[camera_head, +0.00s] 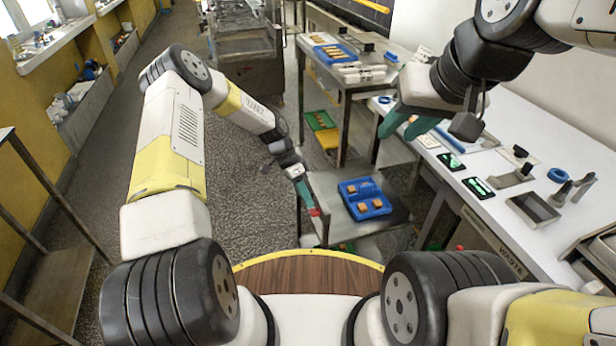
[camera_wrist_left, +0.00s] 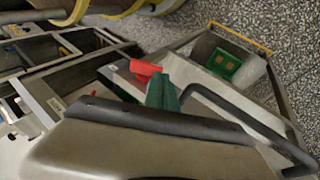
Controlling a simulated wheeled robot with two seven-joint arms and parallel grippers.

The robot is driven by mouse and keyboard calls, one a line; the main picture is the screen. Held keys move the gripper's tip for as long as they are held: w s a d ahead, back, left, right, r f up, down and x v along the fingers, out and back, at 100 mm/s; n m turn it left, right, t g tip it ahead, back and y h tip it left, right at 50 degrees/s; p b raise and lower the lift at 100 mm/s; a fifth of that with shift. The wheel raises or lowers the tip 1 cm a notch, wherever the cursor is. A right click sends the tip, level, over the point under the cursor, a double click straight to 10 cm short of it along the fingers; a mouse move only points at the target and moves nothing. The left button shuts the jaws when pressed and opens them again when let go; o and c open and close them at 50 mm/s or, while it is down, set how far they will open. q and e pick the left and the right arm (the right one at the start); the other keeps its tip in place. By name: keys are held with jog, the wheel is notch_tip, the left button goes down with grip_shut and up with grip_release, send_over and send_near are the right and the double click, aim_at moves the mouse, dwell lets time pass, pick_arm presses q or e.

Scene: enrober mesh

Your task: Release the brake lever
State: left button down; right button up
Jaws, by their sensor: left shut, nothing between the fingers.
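The brake lever shows as a small red piece (camera_head: 315,212) at the left edge of a metal cart (camera_head: 335,222) in the head view. The red piece also shows in the left wrist view (camera_wrist_left: 145,70), left of the teal fingers. My left gripper (camera_head: 307,199) is shut and empty, its fingertips right at the red piece. In the left wrist view its fingers (camera_wrist_left: 162,92) are together beside the red piece; I cannot tell whether they touch. My right gripper (camera_head: 406,128) is open and empty, raised between the cart and the white counter.
A blue tray (camera_head: 350,197) with brown pieces sits on the cart. The white counter (camera_head: 470,200) at right holds tools and small containers. A metal table (camera_head: 318,55) stands behind. Green (camera_head: 318,120) and yellow trays lie low behind the cart. Open floor lies left of the cart.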

pick_arm(q)
jog(key=shift+s+d, duration=0.25)
jog(key=shift+s, duration=0.6)
